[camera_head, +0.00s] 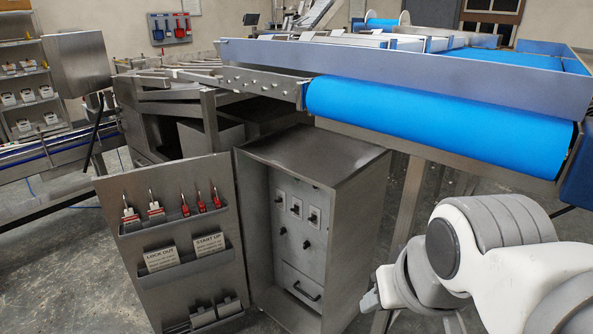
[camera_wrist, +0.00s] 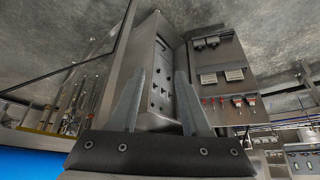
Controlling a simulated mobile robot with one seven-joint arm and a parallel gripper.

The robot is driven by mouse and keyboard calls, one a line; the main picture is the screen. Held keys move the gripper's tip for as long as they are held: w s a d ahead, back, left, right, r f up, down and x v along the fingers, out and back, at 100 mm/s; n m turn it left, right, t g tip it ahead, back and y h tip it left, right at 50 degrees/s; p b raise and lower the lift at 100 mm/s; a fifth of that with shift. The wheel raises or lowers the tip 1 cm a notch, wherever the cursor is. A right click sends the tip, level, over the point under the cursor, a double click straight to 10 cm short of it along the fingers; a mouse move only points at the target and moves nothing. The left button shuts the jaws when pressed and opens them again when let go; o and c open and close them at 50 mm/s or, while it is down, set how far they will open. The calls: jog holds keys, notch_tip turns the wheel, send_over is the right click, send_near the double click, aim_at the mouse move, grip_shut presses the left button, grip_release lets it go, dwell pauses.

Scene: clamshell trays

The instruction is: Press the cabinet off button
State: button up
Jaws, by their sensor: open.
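A grey metal cabinet (camera_head: 350,205) stands open on the floor in the middle of the head view. Its inner panel (camera_head: 287,262) carries several small white plates with dark switches (camera_head: 296,207) and black knobs (camera_head: 306,244) below them. No label lets me tell which control is the off button. The cabinet also shows tilted in the wrist view (camera_wrist: 143,50), with its dark controls (camera_wrist: 160,73) seen between my fingers. My gripper (camera_wrist: 160,78) is open and empty, pointing toward the cabinet and apart from it.
The open cabinet door (camera_head: 180,290), at left, holds red-tagged locks (camera_head: 200,200) and signs reading LOCK OUT (camera_head: 160,258) and START UP (camera_head: 209,244). A blue conveyor roller (camera_head: 440,115) hangs above right of the cabinet, with a metal leg (camera_head: 408,195) below it.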

grip_shut()
dwell(1.5)
